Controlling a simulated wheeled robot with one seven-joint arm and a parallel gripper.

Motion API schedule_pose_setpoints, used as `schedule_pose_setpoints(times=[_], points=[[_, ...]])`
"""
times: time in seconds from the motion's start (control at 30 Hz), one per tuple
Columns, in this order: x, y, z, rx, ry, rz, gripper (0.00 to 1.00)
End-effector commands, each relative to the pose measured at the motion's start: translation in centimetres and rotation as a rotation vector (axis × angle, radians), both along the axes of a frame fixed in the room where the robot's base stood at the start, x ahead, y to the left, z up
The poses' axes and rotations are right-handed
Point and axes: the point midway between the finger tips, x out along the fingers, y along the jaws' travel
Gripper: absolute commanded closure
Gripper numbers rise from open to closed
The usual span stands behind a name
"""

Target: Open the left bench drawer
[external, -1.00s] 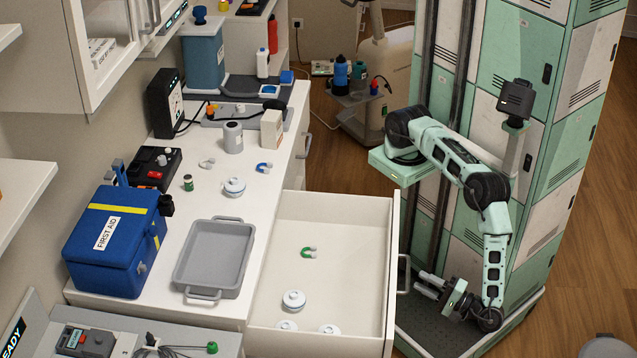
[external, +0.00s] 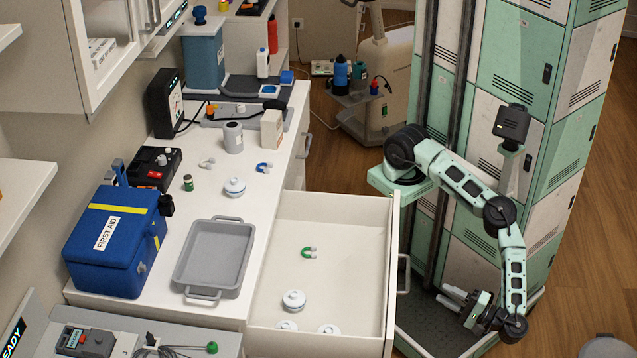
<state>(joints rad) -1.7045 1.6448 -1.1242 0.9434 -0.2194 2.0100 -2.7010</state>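The left bench drawer (external: 337,235) is pulled far out from the white bench (external: 200,285).
A grey tray (external: 214,260) and a blue first aid box (external: 115,240) stand on the bench top. A small white round pot (external: 234,187) is behind the tray. Wooden floor (external: 335,165) lies clear beyond the drawer.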

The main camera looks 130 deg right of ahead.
Motion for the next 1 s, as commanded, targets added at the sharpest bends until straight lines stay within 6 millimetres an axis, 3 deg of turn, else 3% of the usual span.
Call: schedule_pose_setpoints(times=[0.77,0.87,1.0], points=[[-0.4,0.5,0.0,0.004,0.002,0.005,0.68],[0.2,0.0,0.3,0.036,-0.012,-0.005,0.68],[2.1,-2.3,0.6,0.179,-0.088,-0.06,0.68]])
